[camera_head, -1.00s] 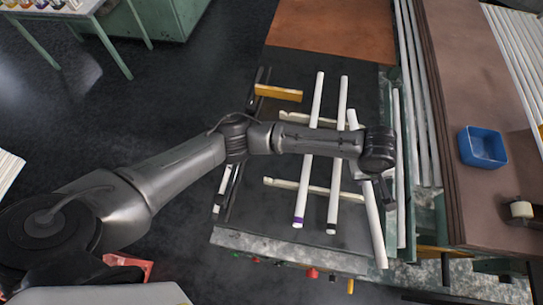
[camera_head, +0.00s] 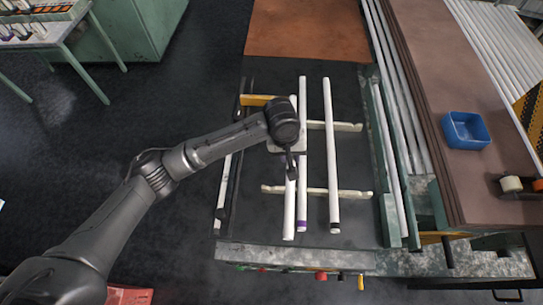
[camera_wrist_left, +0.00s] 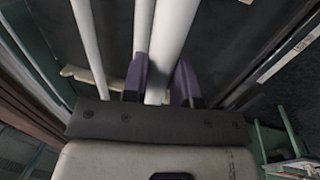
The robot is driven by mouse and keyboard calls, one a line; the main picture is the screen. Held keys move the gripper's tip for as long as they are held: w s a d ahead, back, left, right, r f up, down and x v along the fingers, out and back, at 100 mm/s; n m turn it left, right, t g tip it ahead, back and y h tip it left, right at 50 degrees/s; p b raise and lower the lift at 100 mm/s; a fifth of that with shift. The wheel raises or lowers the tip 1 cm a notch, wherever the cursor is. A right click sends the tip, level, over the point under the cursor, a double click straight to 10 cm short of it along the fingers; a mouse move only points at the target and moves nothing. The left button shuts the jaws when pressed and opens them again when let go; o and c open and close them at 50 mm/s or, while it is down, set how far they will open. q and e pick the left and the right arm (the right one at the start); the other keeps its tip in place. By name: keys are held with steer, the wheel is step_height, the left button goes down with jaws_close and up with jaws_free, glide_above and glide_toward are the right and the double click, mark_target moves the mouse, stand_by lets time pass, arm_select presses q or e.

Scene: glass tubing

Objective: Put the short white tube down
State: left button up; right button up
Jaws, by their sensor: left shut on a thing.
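The short white tube (camera_head: 289,215) is in my left gripper (camera_head: 291,168), which is shut on it. It lies lengthwise over the left part of two pale notched crossbars (camera_head: 345,193). I cannot tell whether it touches them. In the left wrist view the tube (camera_wrist_left: 172,35) runs between the two dark fingers (camera_wrist_left: 165,80). A white tube with a purple band (camera_head: 303,170) lies close on its right. A white tube with a dark band (camera_head: 332,150) lies further right. My wrist hides part of the held tube. My right gripper is not in view.
A yellow bar (camera_head: 256,100) lies at the back left of the dark bench top (camera_head: 355,220). Long tubes and rails (camera_head: 393,130) run along the right side. A blue bin (camera_head: 465,131) stands on the brown surface beyond. The bench is clear right of the dark-banded tube.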

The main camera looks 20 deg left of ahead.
arm_select(q)
steer(key=shift+w+a+f, duration=0.3)
steer(key=shift+a+f, duration=0.75)
steer(key=shift+f, duration=0.25)
steer(key=shift+w+a+f, duration=0.25)
steer(key=shift+a+f, duration=0.75)
steer(key=shift+f, duration=0.35)
steer(key=shift+w+a+f, duration=0.3)
steer(key=shift+a+f, duration=0.75)
steer(key=shift+f, duration=0.25)
steer(key=shift+f, duration=0.2)
steer(key=shift+f, duration=0.25)
steer(key=o, duration=0.9)
steer(key=shift+f, duration=0.1)
steer(key=shift+o, duration=0.2)
